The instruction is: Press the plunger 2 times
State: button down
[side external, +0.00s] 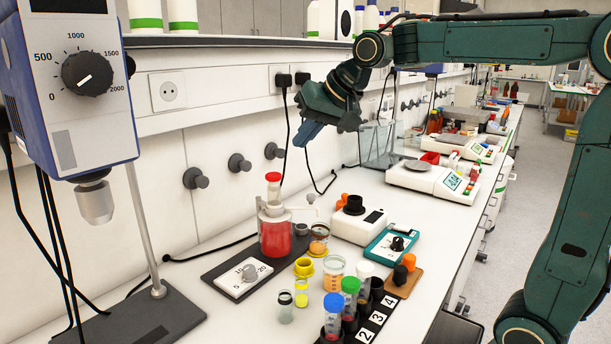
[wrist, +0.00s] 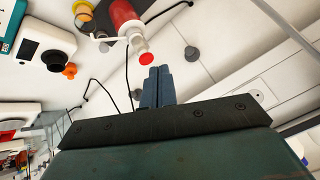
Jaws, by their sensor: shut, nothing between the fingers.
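The plunger (side external: 273,177) is a red cap on a white stem, standing upright on top of a dispenser bottle (side external: 275,238) with red liquid. In the wrist view the red plunger cap (wrist: 147,58) shows just beyond my fingertips, with the red bottle (wrist: 122,14) behind it. My gripper (side external: 304,141) is above the plunger and a little to its right in the side view, pointing down and tilted. Its blue fingers (wrist: 159,74) are together and empty. A clear gap shows between the fingers and the cap. The plunger appears raised.
A dial plate (side external: 243,277) lies in front of the bottle. Small jars and capped tubes (side external: 350,290) in a numbered rack stand at the front. A black-topped device (side external: 357,222) and a teal device (side external: 390,245) stand to the right. Wall knobs (side external: 239,163) stick out behind.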

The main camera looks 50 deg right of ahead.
aim_at(277, 175)
jog(key=w+d+m+t, duration=0.1)
jog(key=w+d, duration=0.4)
jog(key=w, duration=0.7)
jog(key=shift+w+d+m, duration=0.2)
jog(key=shift+w+m, duration=0.2)
jog(key=shift+m, duration=0.4)
jog(key=shift+f, duration=0.15)
jog(key=shift+f, duration=4.25)
